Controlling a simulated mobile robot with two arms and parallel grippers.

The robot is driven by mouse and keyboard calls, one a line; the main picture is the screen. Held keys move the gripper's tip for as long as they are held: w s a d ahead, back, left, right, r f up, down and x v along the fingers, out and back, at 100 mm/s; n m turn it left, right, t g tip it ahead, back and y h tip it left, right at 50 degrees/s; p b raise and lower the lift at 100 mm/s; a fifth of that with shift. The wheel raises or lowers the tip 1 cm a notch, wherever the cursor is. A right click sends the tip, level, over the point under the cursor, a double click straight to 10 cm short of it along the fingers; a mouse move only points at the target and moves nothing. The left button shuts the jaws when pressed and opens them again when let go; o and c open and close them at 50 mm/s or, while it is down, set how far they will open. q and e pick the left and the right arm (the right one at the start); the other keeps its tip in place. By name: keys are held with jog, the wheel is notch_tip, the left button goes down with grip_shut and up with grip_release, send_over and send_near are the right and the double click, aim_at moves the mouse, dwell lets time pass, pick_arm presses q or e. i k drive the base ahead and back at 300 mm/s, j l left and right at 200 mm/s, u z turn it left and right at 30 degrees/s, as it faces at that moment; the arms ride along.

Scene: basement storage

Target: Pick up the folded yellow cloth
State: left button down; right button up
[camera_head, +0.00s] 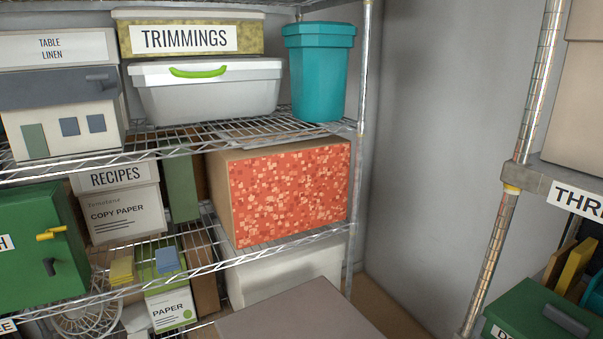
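A small folded yellow cloth (121,270) appears to lie on the lower wire shelf at the left, near the shelf's front edge. A folded blue cloth (167,260) lies just to its right, on top of a green and white paper box (167,290). The yellow cloth looks unobstructed from the front. Neither of my grippers is in view.
A green case (38,245) with a yellow latch stands left of the yellow cloth. A copy paper box (122,215) is behind it. A large red-speckled box (290,190) stands to the right. A grey-brown flat top (300,315) fills the bottom middle.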

aim_at(122, 270)
jog(key=u, duration=1.25)
